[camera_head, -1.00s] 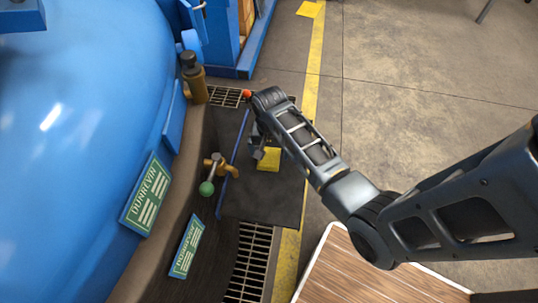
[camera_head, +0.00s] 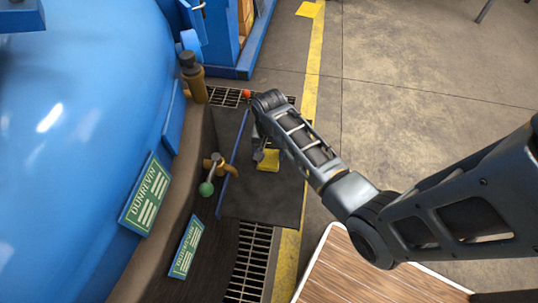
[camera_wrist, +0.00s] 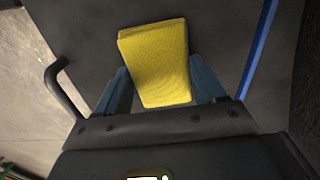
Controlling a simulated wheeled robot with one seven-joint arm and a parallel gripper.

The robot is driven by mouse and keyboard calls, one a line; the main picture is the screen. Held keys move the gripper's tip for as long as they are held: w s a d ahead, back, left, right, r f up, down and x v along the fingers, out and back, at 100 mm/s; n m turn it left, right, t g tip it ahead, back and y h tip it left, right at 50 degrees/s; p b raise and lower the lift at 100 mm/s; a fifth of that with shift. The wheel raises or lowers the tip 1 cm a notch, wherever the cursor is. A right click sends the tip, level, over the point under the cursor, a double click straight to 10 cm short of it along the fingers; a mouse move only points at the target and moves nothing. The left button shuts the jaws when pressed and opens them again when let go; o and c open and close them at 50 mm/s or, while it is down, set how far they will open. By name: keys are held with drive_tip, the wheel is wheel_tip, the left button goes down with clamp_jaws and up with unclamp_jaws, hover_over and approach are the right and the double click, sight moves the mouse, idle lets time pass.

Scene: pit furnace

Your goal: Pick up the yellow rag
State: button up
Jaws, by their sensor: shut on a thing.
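The yellow rag (camera_head: 268,160) is a small folded cloth over the dark mat in the head view. It also shows in the wrist view (camera_wrist: 157,58), with a blue finger on either side of its lower part. My gripper (camera_wrist: 160,84) is shut on the rag. In the head view my gripper (camera_head: 260,154) is partly hidden by my arm. I cannot tell whether the rag touches the mat or is just above it.
The dark mat (camera_head: 270,205) has a blue edge strip on its left. A brass valve with a green knob (camera_head: 206,188) stands close to the left. The big blue furnace (camera_head: 70,130) fills the left side. A wooden-topped surface (camera_head: 355,270) is at the front. Open floor lies right.

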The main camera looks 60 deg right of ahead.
sight(269, 154)
drive_tip(key=shift+r, duration=0.6)
wheel_tip(269, 154, up, 3)
drive_tip(key=shift+w+f, duration=0.1)
drive_tip(key=s+d+r, duration=0.6)
drive_tip(key=s+r, duration=0.1)
drive_tip(key=s, duration=0.2)
drive_tip(key=shift+s+d, duration=0.25)
drive_tip(key=shift+s, duration=0.15)
drive_tip(key=o, duration=0.5)
drive_tip(key=c, duration=0.4)
